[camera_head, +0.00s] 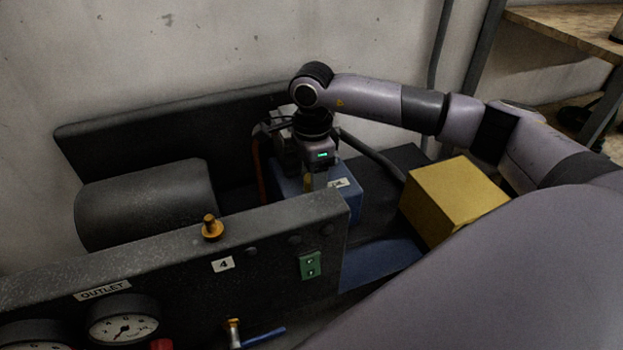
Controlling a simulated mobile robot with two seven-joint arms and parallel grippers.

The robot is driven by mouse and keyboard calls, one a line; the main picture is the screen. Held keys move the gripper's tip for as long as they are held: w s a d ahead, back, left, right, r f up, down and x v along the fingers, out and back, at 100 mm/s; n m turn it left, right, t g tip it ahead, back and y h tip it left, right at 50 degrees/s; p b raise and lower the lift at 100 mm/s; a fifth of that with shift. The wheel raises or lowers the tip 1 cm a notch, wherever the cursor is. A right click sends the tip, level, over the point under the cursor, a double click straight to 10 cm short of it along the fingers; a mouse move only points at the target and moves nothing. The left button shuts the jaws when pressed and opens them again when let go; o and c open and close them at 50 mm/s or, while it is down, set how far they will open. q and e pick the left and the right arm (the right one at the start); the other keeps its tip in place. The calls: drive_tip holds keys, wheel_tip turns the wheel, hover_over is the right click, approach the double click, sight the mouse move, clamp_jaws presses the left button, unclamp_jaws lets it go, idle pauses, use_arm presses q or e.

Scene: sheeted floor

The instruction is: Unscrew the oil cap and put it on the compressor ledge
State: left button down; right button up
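My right gripper (311,178) points down over a blue box (346,199) with a white label, behind the dark front panel. A small yellow piece (308,184) shows right at its fingertips, partly hidden by the gripper and the panel edge. It may be the oil cap, but I cannot tell for sure, nor whether the fingers are closed on it. The dark compressor panel has a flat top ledge (140,254). A brass knob-like fitting (212,229) stands upright on that ledge. My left gripper is not in view.
A dark cylinder (140,203) lies behind the panel at left. A yellow box (455,198) stands right of the blue box, below my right arm. Gauges (123,325), a green switch (310,264) and a blue-handled valve (262,338) are on the panel's front.

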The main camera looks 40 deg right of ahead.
clamp_jaws()
drive_tip(key=n+b, duration=0.1)
drive_tip(key=n, duration=0.3)
drive_tip(key=n+b, duration=0.1)
drive_tip(key=n, duration=0.4)
drive_tip(key=shift+n, duration=0.4)
drive_tip(key=n+b, duration=0.1)
drive_tip(key=n, duration=0.3)
drive_tip(key=shift+s+d+n+b, duration=0.1)
drive_tip(key=shift+s+n+b, duration=0.05)
drive_tip(key=shift+n+b, duration=0.15)
drive_tip(key=n+b, duration=0.1)
drive_tip(key=n, duration=0.4)
drive_tip(key=shift+s+d+f, duration=0.1)
drive_tip(key=shift+o, duration=1.7)
unclamp_jaws()
drive_tip(key=shift+c, duration=0.8)
